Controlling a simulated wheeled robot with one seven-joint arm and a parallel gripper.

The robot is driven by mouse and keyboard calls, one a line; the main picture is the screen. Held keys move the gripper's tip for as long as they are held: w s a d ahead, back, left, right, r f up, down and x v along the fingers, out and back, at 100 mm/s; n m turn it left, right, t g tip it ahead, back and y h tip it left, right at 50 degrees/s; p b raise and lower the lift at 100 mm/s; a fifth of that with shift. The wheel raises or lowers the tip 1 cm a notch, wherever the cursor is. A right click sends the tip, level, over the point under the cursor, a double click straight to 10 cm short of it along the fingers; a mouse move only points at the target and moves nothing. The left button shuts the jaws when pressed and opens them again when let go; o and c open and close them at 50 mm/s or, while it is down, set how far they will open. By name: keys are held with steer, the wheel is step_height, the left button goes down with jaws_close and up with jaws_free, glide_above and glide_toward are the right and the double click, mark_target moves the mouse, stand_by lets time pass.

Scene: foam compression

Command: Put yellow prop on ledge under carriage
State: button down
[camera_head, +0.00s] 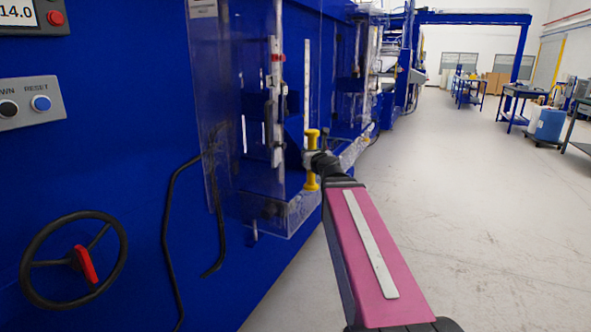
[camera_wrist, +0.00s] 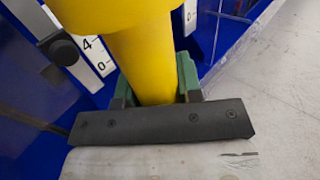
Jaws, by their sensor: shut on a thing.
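The yellow prop (camera_head: 312,142) is a spool-like post with wider ends, held upright at the end of my arm. In the wrist view the yellow prop (camera_wrist: 141,62) fills the upper middle, its shaft between two green finger pads. My gripper (camera_head: 314,160) is shut on its middle, and my gripper also shows in the wrist view (camera_wrist: 152,90). The prop is in front of the blue machine's clear-walled bay. The carriage and the ledge cannot be told apart clearly; a pale ledge-like strip (camera_head: 300,208) runs along the bay's lower edge. I cannot tell whether the prop touches it.
Clear panels (camera_head: 222,110) stand left of the prop. A white scale (camera_wrist: 94,48) with a black knob (camera_wrist: 61,49) is close to the prop. A black cable (camera_head: 172,215) and a handwheel (camera_head: 73,259) are on the machine's front. Open floor (camera_head: 465,200) lies to the right.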

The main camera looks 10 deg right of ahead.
steer(key=w+a+f, duration=0.1)
steer(key=w, duration=0.7)
steer(key=w+a+f, duration=0.1)
steer(key=w+f, duration=0.1)
steer(key=w, duration=0.7)
steer(key=shift+w+a+f, duration=0.2)
steer(key=shift+a+f, duration=0.05)
steer(key=shift+a, duration=0.15)
steer(key=shift+f, duration=0.1)
steer(key=c, duration=1.1)
jaws_free()
steer(key=shift+o, duration=0.2)
steer(key=s+d, duration=0.2)
steer(key=s, duration=1)
